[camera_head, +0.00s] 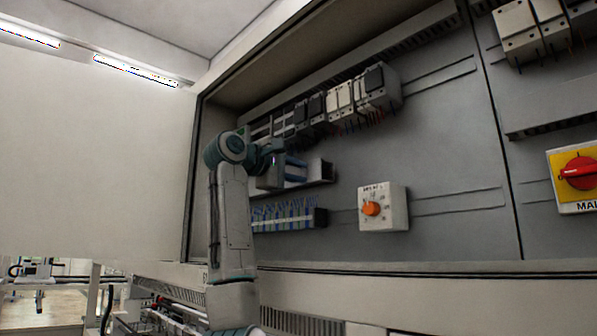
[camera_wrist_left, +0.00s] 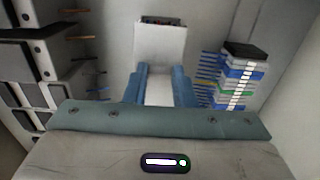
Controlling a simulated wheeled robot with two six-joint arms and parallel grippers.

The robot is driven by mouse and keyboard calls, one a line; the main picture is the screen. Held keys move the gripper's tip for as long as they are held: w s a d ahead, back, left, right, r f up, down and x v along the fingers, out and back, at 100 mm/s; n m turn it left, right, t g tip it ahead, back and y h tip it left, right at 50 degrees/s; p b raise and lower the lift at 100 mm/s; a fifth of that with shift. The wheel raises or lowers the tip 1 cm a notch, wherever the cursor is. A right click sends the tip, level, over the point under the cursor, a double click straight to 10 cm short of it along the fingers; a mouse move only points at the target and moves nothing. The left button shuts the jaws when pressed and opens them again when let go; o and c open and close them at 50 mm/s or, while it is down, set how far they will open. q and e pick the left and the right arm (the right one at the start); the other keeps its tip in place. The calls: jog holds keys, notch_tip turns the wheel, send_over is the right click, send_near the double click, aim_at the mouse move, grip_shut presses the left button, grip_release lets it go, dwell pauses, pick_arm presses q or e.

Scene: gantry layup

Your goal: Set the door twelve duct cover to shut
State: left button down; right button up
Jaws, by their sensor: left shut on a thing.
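The duct cover (camera_head: 322,172) appears as a light grey, channel-like piece on the cabinet's back panel, left of centre in the head view. In the left wrist view the pale grey piece (camera_wrist_left: 160,45) lies straight ahead, with a dark end at its far side. My left gripper (camera_head: 296,171) reaches to it from the left, its blue fingers (camera_wrist_left: 161,88) on either side of the piece and shut on it. The fingers and wrist hide part of the cover. I cannot tell how far open the cover is. My right gripper is not in view.
Blue terminal blocks (camera_head: 285,216) sit just below the gripper. Breakers and contactors (camera_head: 340,100) line the rail above. A box with an orange knob (camera_head: 383,208) and a yellow plate with a red switch (camera_head: 562,200) are to the right. A large pale panel (camera_head: 95,165) stands left.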

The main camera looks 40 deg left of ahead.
pick_arm(q)
jog(key=c, duration=1.4)
grip_release()
jog(key=shift+a, duration=0.15)
jog(key=shift+o, duration=1)
jog(key=shift+a, duration=0.35)
jog(key=shift+s+d+f, duration=0.1)
jog(key=shift+s+d, duration=0.05)
jog(key=shift+s, duration=0.2)
jog(key=s+a+b, duration=0.1)
jog(key=s+b, duration=0.4)
jog(key=s, duration=0.5)
jog(key=shift+s+a, duration=0.1)
